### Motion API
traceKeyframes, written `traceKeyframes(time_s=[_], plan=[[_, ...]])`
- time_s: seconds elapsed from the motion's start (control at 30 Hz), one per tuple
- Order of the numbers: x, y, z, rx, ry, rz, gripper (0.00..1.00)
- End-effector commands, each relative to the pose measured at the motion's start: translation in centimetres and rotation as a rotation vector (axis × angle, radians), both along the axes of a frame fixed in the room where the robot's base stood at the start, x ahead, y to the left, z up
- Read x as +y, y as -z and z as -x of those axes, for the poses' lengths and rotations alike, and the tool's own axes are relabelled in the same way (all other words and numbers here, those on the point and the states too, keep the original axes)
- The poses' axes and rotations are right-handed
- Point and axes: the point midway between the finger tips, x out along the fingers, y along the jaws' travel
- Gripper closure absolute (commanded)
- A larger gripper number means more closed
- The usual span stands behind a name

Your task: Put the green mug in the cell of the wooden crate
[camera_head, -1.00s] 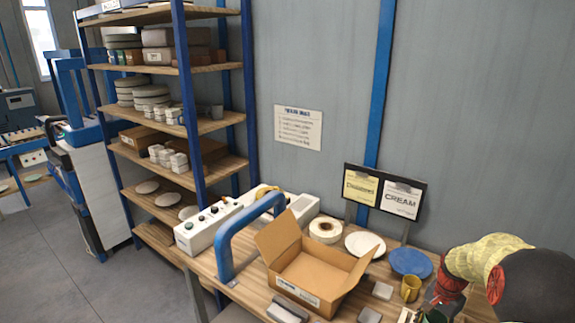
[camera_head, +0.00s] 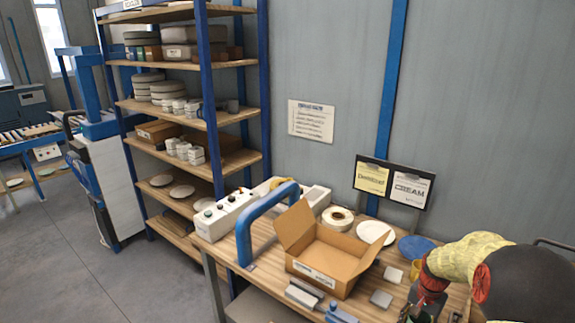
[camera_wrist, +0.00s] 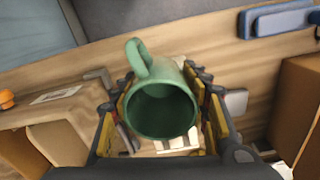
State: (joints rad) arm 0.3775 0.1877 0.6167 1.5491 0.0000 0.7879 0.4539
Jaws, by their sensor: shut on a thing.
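In the wrist view the green mug (camera_wrist: 162,108) is between the two fingers of my gripper (camera_wrist: 160,88), which is shut on it. The mug's open mouth faces the camera and looks empty; its handle points up and left. In the head view my gripper (camera_head: 428,300) is low at the right, over the near part of the workbench, with the mug largely hidden.
The workbench bears an open cardboard box (camera_head: 325,262), a blue arch (camera_head: 243,235), a white control box (camera_head: 222,215), a tape roll (camera_head: 337,218), a white plate (camera_head: 373,232) and a blue plate (camera_head: 416,247). A yellow mug (camera_head: 416,267) is partly hidden by my arm. Shelves (camera_head: 190,110) stand left.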

Motion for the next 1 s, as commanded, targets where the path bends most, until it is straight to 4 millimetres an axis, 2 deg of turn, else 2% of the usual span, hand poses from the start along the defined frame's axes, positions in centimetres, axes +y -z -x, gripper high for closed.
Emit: traceKeyframes(time_s=[0.17,0.33,0.5,0.6,0.8,1.0], plan=[[4.1,0.8,-0.6,0.001,-0.156,-0.001,0.88],[9.5,2.0,-0.9,0.001,-0.367,-0.001,0.88],[15.0,3.1,-0.6,0.0,-0.596,0.0,0.88],[17.4,3.6,-0.2,0.0,-0.697,0.0,0.88],[20.7,4.7,0.4,-0.001,-0.844,0.001,0.88],[20.4,6.9,0.4,-0.001,-0.834,0.001,0.88]])
